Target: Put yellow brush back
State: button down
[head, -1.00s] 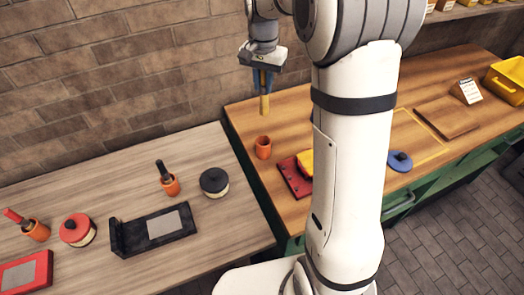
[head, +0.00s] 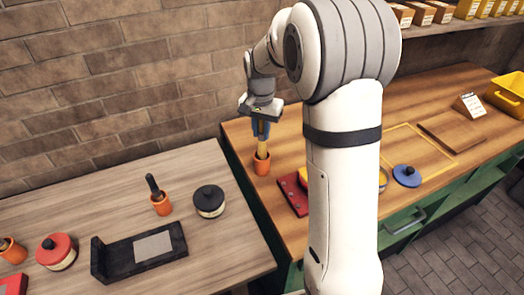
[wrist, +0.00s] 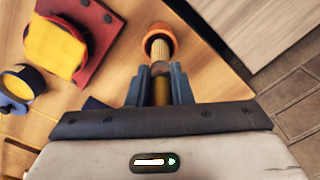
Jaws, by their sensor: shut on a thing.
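My gripper (head: 261,132) is shut on the yellow brush (head: 262,148), which hangs upright below the jaws. Its lower end is at the mouth of an orange cup (head: 261,166) on the wooden counter near its left corner. In the wrist view, the brush (wrist: 160,66) runs from between the fingers (wrist: 162,76) to the opening of the orange cup (wrist: 159,36). It overlaps the opening there; how deep the brush reaches inside, I cannot tell.
A red board (head: 292,193) with a yellow item lies just right of the cup, partly behind my arm. A blue lid (head: 406,175) lies farther right. On the pale table at left stand a dark-handled brush in an orange cup (head: 162,205) and a black-lidded tin (head: 208,201).

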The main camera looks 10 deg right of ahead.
aim_at(261, 146)
jog(key=shift+f, duration=2.75)
jog(key=shift+f, duration=0.15)
jog(key=c, duration=1.3)
grip_release()
